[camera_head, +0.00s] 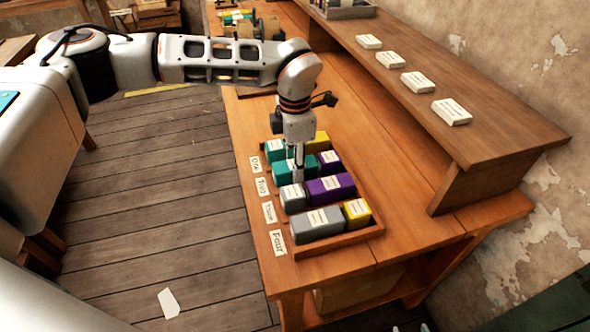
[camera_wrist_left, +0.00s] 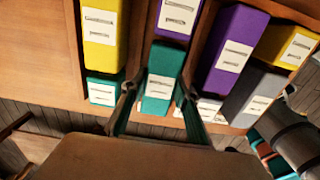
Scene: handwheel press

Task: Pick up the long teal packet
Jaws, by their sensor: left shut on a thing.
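The long teal packet (camera_head: 282,171) lies in the row by the "Two" label of the wooden tray. It has a white label, seen in the left wrist view (camera_wrist_left: 168,70). My left gripper (camera_head: 298,172) points straight down over it. Its fingers (camera_wrist_left: 156,105) are shut on the packet, one on each side. The packet appears level with its neighbours; I cannot tell whether it touches the tray floor. The fingers hide part of it in the head view. Two small grey tips at the bottom edge of the head view may be my right gripper (camera_head: 411,328).
The tray (camera_head: 340,243) also holds a short teal packet (camera_head: 275,150), a long yellow one (camera_head: 320,139), purple ones (camera_head: 328,187), grey ones (camera_head: 316,222) and a short yellow one (camera_head: 356,210), set close. A raised shelf (camera_head: 440,143) with small white boxes stands to the right.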

